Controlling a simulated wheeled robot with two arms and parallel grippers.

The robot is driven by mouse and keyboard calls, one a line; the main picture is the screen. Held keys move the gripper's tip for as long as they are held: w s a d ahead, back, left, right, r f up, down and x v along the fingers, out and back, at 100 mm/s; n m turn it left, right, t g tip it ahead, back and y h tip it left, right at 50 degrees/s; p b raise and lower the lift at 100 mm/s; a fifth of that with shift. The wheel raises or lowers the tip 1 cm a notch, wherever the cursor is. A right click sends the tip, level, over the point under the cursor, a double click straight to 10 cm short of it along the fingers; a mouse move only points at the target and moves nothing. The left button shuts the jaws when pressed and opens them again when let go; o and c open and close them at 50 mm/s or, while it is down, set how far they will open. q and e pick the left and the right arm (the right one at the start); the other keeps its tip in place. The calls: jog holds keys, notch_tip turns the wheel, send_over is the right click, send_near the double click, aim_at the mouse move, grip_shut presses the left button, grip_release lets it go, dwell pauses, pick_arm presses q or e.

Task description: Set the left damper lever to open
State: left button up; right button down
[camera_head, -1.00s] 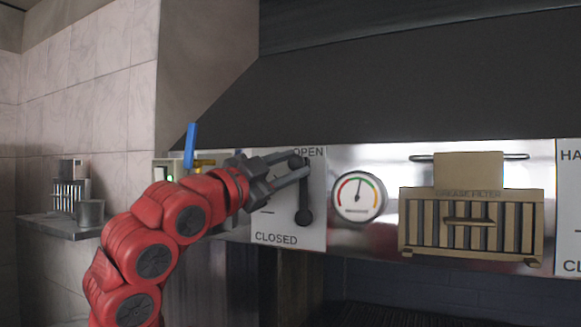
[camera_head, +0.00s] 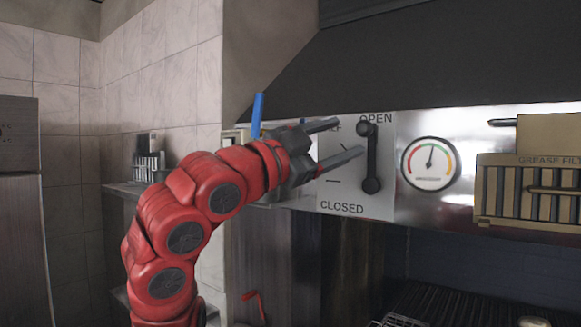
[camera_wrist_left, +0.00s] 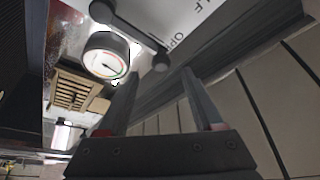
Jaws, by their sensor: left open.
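The left damper lever (camera_head: 371,158) is a dark bar on a pale plate (camera_head: 342,191) marked OPEN at the top and CLOSED at the bottom. It stands nearly upright, its knob end up beside OPEN. My left gripper (camera_head: 348,137) is open and empty, just left of the lever, with its fingers pointing right. In the left wrist view the lever (camera_wrist_left: 132,33) lies beyond the open fingertips of the left gripper (camera_wrist_left: 161,75), apart from them. My right gripper is not in view.
A round gauge (camera_head: 431,164) and a tan grease filter (camera_head: 530,190) are right of the plate. A blue handle (camera_head: 257,115) rises behind my left wrist. A wall shelf (camera_head: 125,187) is at the left, and a grill grate (camera_head: 440,305) lies below.

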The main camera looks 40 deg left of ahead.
pick_arm(q)
jog(key=b+v, duration=0.3)
jog(key=v, duration=0.9)
jog(key=shift+f, duration=0.1)
